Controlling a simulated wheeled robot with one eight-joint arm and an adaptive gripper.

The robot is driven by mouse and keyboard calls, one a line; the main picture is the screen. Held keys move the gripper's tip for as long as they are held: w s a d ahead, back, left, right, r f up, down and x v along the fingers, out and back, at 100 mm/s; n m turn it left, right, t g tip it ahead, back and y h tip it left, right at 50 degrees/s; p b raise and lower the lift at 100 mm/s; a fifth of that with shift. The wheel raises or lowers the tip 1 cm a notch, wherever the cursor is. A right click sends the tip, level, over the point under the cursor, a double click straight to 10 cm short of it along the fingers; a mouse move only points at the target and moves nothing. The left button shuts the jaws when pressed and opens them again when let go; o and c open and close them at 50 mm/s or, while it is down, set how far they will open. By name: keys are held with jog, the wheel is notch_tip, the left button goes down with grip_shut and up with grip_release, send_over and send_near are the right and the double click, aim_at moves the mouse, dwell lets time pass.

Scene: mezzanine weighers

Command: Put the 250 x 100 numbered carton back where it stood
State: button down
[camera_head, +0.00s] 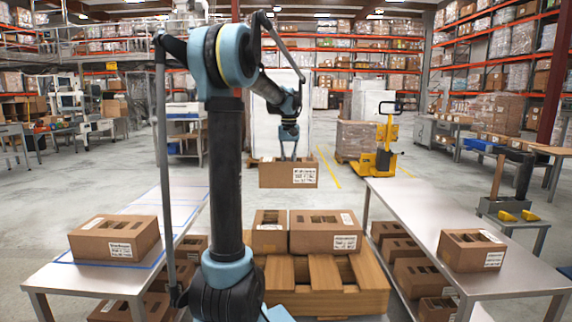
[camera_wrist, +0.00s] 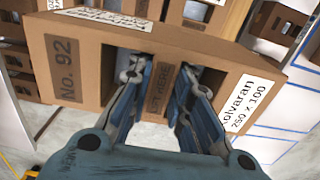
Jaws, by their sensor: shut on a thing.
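My gripper (camera_head: 289,156) is shut on a brown carton (camera_head: 288,176) and holds it up in the air, beyond the wooden pallet (camera_head: 375,285). In the wrist view my gripper (camera_wrist: 162,72) has its fingers in two openings of this carton (camera_wrist: 110,88), closed on the strip between them. Its labels there read "No. 92" and "250 x 100". Two cartons (camera_head: 325,232) (camera_head: 269,232) stand side by side on the pallet. Another carton (camera_head: 114,238) is on the left table, and one (camera_head: 472,250) is on the right table.
The left table (camera_head: 185,195) has blue outlines and bare space at its far end. The right table (camera_head: 410,205) is mostly bare. More cartons (camera_head: 415,275) sit under the tables. A yellow pallet truck (camera_head: 378,163) stands farther back. My arm hides part of the middle.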

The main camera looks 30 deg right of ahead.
jog(key=shift+f, duration=0.2)
jog(key=shift+s+a+f, duration=0.1)
jog(key=shift+s+f, duration=0.05)
jog(key=shift+f, duration=0.5)
jog(key=shift+f, duration=0.15)
notch_tip(320, 180, down, 11)
jog(key=shift+f, duration=0.15)
dwell(1.8)
jog(key=shift+f, duration=0.2)
dwell(0.4)
jog(key=c, duration=1.4)
grip_release()
